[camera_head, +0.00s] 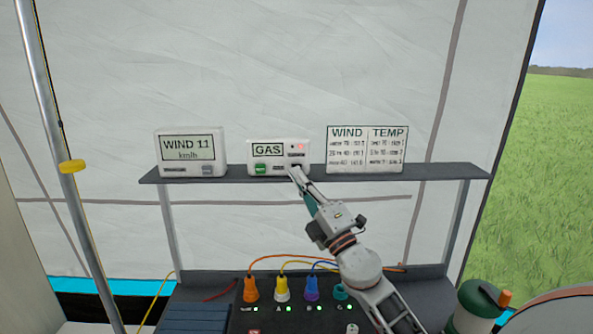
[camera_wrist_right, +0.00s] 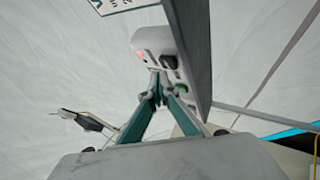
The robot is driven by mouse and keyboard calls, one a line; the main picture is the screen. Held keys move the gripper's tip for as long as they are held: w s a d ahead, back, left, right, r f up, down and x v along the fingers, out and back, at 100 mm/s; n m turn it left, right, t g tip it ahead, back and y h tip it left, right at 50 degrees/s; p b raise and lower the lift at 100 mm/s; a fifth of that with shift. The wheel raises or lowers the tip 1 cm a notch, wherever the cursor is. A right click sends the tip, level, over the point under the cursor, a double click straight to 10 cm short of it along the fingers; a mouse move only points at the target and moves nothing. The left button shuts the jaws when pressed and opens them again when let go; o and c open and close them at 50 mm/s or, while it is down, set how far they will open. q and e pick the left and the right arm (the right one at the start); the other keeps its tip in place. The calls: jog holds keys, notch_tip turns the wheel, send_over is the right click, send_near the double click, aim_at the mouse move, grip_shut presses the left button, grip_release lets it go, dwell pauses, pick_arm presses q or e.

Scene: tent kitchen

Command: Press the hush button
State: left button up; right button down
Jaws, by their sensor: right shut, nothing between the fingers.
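The white GAS unit (camera_head: 265,143) stands on the shelf, with a lit red light at its upper right. A green button (camera_head: 260,168) is at its lower left; a dark button (camera_wrist_right: 168,61) shows in the wrist view. The button labels are too small to read, so I cannot tell which is hush. My right gripper (camera_head: 296,172) is shut and empty, its tips at the unit's lower right front. In the wrist view the right gripper (camera_wrist_right: 158,88) points at the unit (camera_wrist_right: 148,38), close to the dark button; contact is unclear. My left gripper is out of view.
The dark shelf (camera_head: 440,171) also holds a WIND display (camera_head: 190,152) on the left and a WIND/TEMP card (camera_head: 367,149) on the right. Below is a panel with coloured plugs (camera_head: 282,290) and cables. A metal pole (camera_head: 50,85) stands at the left.

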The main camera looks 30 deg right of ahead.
jog(key=shift+w+d, duration=0.2)
jog(key=shift+w, duration=0.1)
jog(key=shift+w+d, duration=0.25)
jog(key=shift+w, duration=0.1)
dwell(0.8)
jog(key=shift+s+a, duration=0.5)
jog(key=shift+s, duration=0.25)
jog(key=shift+s+a+p, duration=0.25)
jog(key=shift+s+a, duration=0.2)
jog(key=shift+s, duration=0.25)
jog(key=shift+s+a+p, duration=0.2)
jog(key=shift+s+a, duration=0.2)
jog(key=shift+s, duration=0.35)
jog(key=shift+s+a+p, duration=0.25)
jog(key=shift+s+a, duration=0.2)
jog(key=shift+s, duration=0.25)
jog(key=shift+f, duration=0.1)
